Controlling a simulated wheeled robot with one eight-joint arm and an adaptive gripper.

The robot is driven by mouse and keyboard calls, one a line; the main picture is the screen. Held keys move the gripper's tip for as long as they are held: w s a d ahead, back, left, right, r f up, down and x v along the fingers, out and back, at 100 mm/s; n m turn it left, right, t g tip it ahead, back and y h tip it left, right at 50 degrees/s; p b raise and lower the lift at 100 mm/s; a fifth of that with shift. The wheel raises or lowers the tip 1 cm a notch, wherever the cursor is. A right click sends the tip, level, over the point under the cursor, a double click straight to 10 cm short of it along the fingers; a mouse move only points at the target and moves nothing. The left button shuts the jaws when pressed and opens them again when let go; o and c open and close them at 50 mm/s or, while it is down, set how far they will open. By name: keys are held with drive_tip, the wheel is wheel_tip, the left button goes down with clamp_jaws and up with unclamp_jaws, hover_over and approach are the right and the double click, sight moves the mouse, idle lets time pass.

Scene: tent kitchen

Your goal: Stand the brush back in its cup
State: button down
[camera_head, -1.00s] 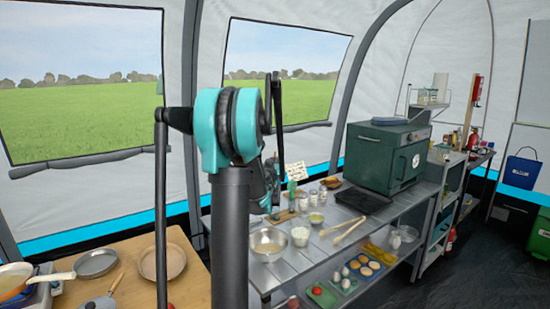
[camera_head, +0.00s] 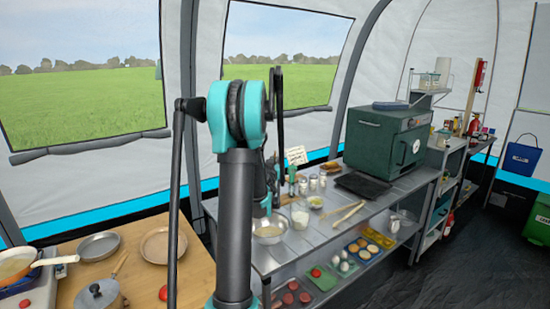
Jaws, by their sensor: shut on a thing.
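I cannot pick out the brush or its cup for certain in this view. My own arm stands in the foreground and covers part of the metal counter (camera_head: 285,255). Behind it, dark and teal parts of my arm reach down near the steel bowl. My gripper's fingertips are hidden, so what they hold does not show. A narrow green upright item (camera_head: 292,180) stands at the back of the counter, close to the right of those arm parts. It is too small to name. A white container (camera_head: 300,215) stands to the right of the steel bowl (camera_head: 268,231).
Small jars (camera_head: 313,183), a small bowl (camera_head: 316,202), tongs (camera_head: 348,213) and a black tray (camera_head: 362,185) sit on the counter before a green oven (camera_head: 380,143). Food trays fill the shelf below. A wooden table (camera_head: 190,275) with pans stands at left.

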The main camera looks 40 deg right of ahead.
drive_tip(key=shift+f, duration=0.25)
drive_tip(key=c, duration=1.6)
unclamp_jaws()
drive_tip(key=shift+s+a, duration=0.1)
drive_tip(key=v, duration=1.1)
drive_tip(key=shift+s+a, duration=0.15)
drive_tip(key=shift+a, duration=0.25)
